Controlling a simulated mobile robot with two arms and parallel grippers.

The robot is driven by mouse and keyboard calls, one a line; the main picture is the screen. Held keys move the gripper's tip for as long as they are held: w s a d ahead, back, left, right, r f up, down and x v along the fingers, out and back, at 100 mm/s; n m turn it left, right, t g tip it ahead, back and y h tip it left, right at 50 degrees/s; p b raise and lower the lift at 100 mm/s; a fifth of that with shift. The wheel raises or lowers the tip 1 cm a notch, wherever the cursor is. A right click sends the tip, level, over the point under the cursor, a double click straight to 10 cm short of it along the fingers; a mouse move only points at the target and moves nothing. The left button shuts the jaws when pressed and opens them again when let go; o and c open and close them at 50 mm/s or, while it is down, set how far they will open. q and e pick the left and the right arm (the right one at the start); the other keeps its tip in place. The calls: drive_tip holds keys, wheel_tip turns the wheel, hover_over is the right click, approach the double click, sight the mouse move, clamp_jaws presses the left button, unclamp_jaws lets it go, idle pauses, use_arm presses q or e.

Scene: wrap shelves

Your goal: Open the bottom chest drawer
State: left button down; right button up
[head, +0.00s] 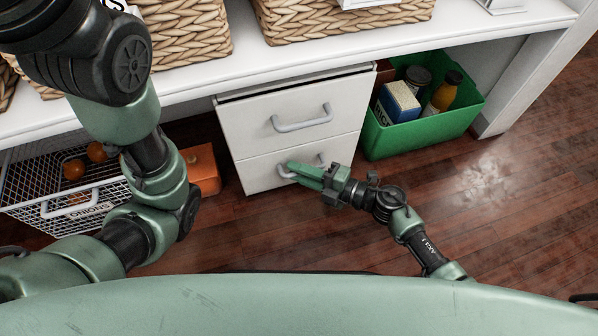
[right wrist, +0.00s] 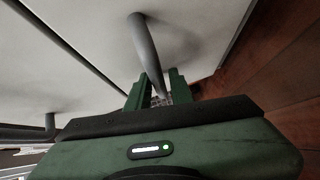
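The white chest (head: 296,92) stands under the shelf, with two drawers. The bottom drawer (head: 257,178) looks shut, its front about level with the top drawer's (head: 245,125). My right gripper (head: 289,170) is at the bottom drawer's grey handle (head: 284,171), partly hiding it in the head view. In the right wrist view the handle (right wrist: 148,50) runs down between the two green fingers (right wrist: 158,90). The fingers stand apart on either side of it; a firm grip is not visible. My left arm comes in at the left; its gripper is not in view.
A green bin (head: 420,138) with a box and bottles stands right of the chest. A wire basket (head: 70,190) with orange fruit and an orange-brown box (head: 201,170) are at the left. Wicker baskets (head: 185,35) sit on the white shelf (head: 190,83). The wooden floor before the chest is clear.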

clamp_jaws()
idle(1.4)
